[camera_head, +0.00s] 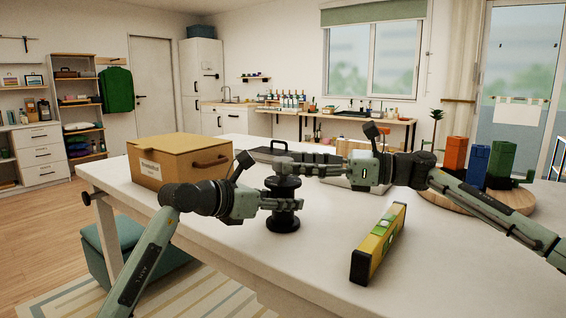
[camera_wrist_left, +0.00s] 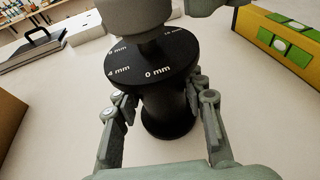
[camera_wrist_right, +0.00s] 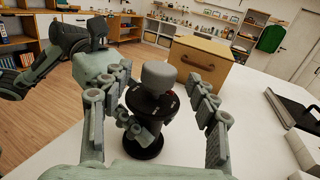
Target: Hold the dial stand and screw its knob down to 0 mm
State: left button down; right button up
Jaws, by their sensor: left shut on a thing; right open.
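The black dial stand (camera_head: 283,222) stands upright on the white table. Its marked dial disc (camera_wrist_left: 155,60) shows "0 mm" and "4 mm" facing the left wrist camera; other marks are partly hidden. A grey knob (camera_wrist_right: 158,76) sits above the disc. My left gripper (camera_head: 288,204) is shut on the stand's column below the disc, with a finger on each side (camera_wrist_left: 160,100). My right gripper (camera_head: 290,164) is at knob height. In the right wrist view its open fingers (camera_wrist_right: 160,88) stand either side of the knob, apart from it.
A yellow level (camera_head: 379,243) lies to the right of the stand. A cardboard box (camera_head: 178,163) with a handle stands to the left. Red, blue and green containers (camera_head: 480,160) stand on a round wooden board at the right. The front of the table is clear.

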aim_at(283, 159)
jog(key=shift+x, duration=1.75)
jog(key=c, duration=1.2)
